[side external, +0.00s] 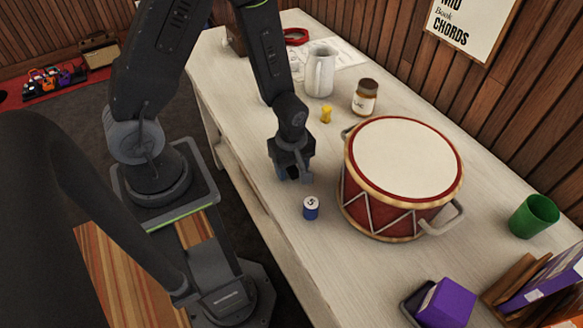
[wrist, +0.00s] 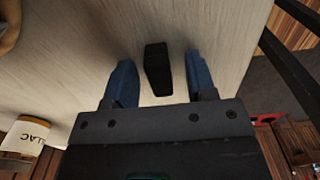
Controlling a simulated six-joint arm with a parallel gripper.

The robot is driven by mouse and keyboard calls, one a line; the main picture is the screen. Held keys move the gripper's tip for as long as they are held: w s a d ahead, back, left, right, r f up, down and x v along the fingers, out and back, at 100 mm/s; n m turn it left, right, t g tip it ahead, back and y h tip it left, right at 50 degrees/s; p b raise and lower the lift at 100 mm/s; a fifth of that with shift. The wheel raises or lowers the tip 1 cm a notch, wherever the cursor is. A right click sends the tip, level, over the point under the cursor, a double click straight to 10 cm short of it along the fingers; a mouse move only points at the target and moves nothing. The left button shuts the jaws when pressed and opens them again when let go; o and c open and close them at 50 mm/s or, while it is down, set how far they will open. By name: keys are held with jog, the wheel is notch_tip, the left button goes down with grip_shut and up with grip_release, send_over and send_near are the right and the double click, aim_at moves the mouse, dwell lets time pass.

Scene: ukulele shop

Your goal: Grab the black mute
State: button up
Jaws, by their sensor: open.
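The black mute (wrist: 157,68) is a small dark block on the pale table, seen in the wrist view between my two fingers. My gripper (wrist: 159,62) is open, with one blue-grey finger on each side of the mute and a gap on both sides. In the side external view my gripper (side external: 291,176) points down over the table, left of the drum. The mute cannot be made out there; my gripper seems to hide it.
A red drum (side external: 404,160) stands close on the right. The table's edge runs along the left.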

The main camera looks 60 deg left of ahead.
grip_shut()
dwell(0.4)
jog(key=shift+r, duration=0.1)
